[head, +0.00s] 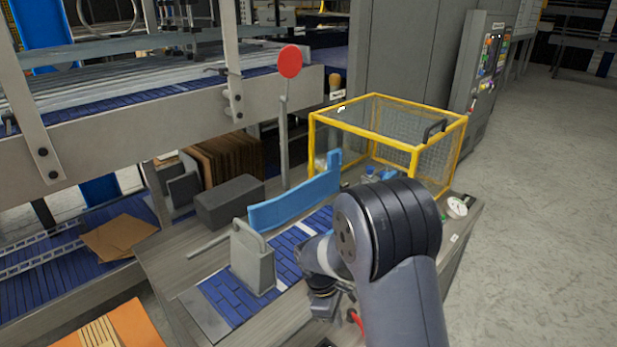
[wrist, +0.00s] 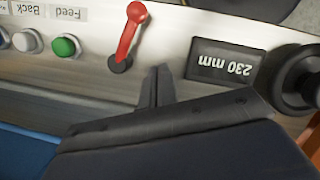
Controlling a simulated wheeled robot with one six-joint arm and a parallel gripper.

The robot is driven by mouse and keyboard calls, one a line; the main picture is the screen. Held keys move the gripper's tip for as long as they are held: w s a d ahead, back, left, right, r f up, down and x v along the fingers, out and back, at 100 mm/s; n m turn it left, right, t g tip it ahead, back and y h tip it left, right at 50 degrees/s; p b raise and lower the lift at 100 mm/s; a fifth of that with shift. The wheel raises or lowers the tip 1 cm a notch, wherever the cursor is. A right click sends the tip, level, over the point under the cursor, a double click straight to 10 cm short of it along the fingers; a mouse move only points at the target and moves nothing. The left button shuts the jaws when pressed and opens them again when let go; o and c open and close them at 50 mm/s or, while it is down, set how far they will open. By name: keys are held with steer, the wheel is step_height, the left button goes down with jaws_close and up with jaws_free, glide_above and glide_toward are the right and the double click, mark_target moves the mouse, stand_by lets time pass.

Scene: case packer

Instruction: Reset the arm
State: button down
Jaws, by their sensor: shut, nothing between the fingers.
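My arm reaches forward over the case packer's table (head: 160,262) in the head view, with its wrist bent down near the table's front side. In the wrist view my gripper (wrist: 160,72) is shut and empty, its fingertips together. It is in front of a metal panel (wrist: 80,75). A red lever (wrist: 128,32) on a dark pivot is just left of the fingertips; I cannot tell whether they touch. In the head view the fingertips are hidden, and a bit of red shows beside the wrist.
The panel carries a green button (wrist: 65,46), white buttons, a "230 mm" display (wrist: 222,62) and a black knob (wrist: 298,80). Open floor lies right.

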steer(key=shift+w+a+f+m, duration=0.15)
steer(key=shift+w+a+m, duration=0.15)
steer(key=shift+m, duration=0.3)
steer(key=w+m, duration=0.1)
steer(key=m, duration=0.1)
steer(key=w+a+m+g, duration=0.1)
steer(key=m, duration=0.1)
steer(key=shift+y, duration=0.4)
steer(key=shift+w+a+r, duration=0.25)
steer(key=shift+w+a, duration=0.2)
steer(key=shift+a, duration=0.1)
steer(key=shift+w+a+r, duration=0.2)
steer(key=shift+w+a, duration=0.25)
steer(key=shift+a, duration=0.05)
steer(key=shift+s+d, duration=0.1)
